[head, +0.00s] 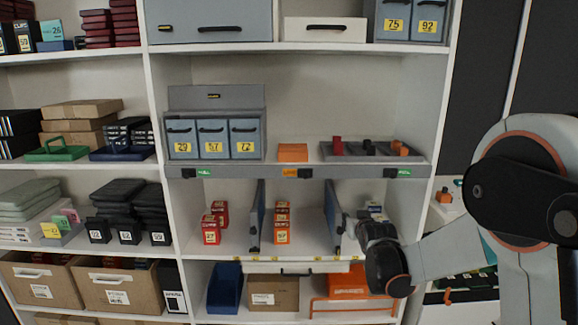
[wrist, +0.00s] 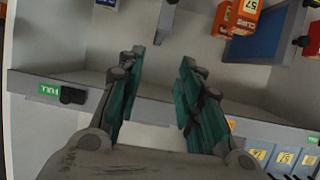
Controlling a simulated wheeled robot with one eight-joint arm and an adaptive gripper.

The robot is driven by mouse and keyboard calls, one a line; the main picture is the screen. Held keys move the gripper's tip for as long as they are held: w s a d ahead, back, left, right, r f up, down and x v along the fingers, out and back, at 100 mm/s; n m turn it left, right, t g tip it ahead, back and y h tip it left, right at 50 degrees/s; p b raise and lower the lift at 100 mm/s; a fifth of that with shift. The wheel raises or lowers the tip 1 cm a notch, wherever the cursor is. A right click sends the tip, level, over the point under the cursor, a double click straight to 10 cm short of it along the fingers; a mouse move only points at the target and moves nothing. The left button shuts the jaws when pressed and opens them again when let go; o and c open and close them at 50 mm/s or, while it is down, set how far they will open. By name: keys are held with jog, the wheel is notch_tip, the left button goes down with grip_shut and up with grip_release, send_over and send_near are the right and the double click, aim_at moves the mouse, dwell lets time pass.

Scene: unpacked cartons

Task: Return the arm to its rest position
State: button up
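My arm (head: 450,255) reaches in from the right of the head view toward the middle shelf unit. My gripper (wrist: 162,65) is open in the wrist view, its two teal-padded fingers apart with nothing between them. In the head view its fingers are not clear; the dark wrist stands in front of the right part of the shelf with the dividers.
Blue dividers (head: 256,218) split the shelf, with red cartons (head: 211,228) and orange cartons (head: 281,225) in the lanes. A grey shelf edge (wrist: 50,87) with a green label lies close behind my gripper. Below stand a blue bin (head: 225,288) and an orange rack (head: 349,303).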

jog(key=s+r+g, duration=0.2)
jog(key=s+r, duration=0.2)
jog(key=s, duration=0.7)
jog(key=s+r+g, duration=0.1)
jog(key=s+r, duration=0.3)
jog(key=s, duration=0.7)
jog(key=s+f+g, duration=0.1)
jog(key=s+f, duration=0.1)
jog(key=s, duration=0.9)
jog(key=s+f+g, duration=0.2)
jog(key=s+f, duration=0.1)
jog(key=s, duration=0.8)
jog(key=shift+a+g, duration=0.2)
jog(key=shift+g, duration=0.1)
